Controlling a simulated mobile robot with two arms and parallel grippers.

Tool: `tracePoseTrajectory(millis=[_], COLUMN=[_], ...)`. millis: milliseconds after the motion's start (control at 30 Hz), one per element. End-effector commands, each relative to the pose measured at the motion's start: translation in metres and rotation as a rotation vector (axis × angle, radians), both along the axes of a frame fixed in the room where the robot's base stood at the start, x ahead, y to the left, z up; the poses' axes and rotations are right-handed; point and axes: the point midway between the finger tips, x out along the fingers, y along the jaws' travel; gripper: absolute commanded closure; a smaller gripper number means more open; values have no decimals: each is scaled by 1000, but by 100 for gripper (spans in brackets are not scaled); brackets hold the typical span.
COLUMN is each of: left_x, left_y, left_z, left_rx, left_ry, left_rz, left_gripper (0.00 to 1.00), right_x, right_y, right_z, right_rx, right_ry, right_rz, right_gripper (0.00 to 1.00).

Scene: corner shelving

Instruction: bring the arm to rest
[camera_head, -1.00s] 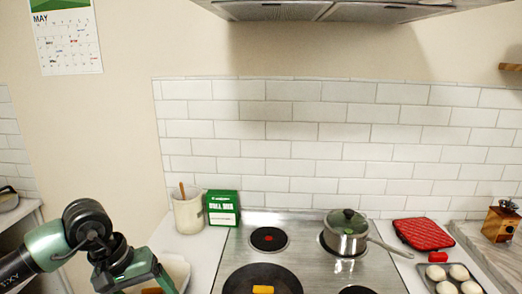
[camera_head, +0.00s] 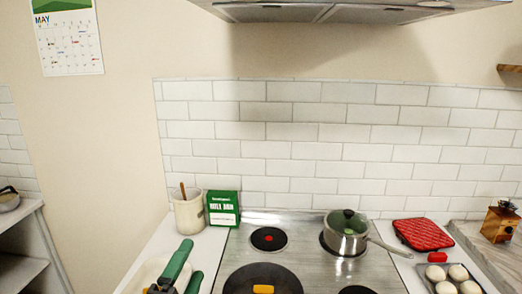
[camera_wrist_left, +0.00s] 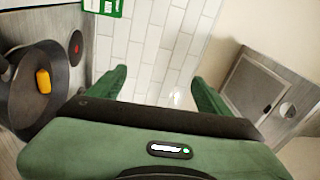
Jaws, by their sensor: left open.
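My left gripper (camera_head: 192,258) shows at the bottom of the head view, over the counter left of the stove. Its two green fingers are apart and point up and away. The rest of that arm is below the picture's edge. In the left wrist view the fingers (camera_wrist_left: 158,78) stand wide apart with nothing between them. My right gripper is in neither view.
A dark pan (camera_head: 238,281) with a yellow piece (camera_head: 263,289) is on the stove right of the gripper. A lidded pot (camera_head: 345,238) stands behind. A utensil crock (camera_head: 188,212) and green box (camera_head: 223,209) are on the counter. A white dish (camera_head: 143,277) is beside the gripper.

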Motion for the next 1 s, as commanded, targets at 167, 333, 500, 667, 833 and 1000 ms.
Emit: tracePoseTrajectory(millis=[167,333,500,667,833,1000], left_x=[-45,-110,-171,-223,-261,-250], left_y=[49,64,67,64,59,57], left_z=[-115,-192,-235,-260,-284,-337], left_rx=[-457,-748,-926,-1043,-1120,-1105], left_ry=[478,803,1021,1181,1304,1317], left_rz=[238,452,628,776,902,909], left_gripper=[21,21,21,21,21,21], right_x=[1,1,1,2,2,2], right_y=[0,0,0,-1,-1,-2], right_z=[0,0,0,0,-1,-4], right_rx=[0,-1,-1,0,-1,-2], right_ry=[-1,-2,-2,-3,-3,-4], right_rz=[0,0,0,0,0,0], right_gripper=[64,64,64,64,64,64])
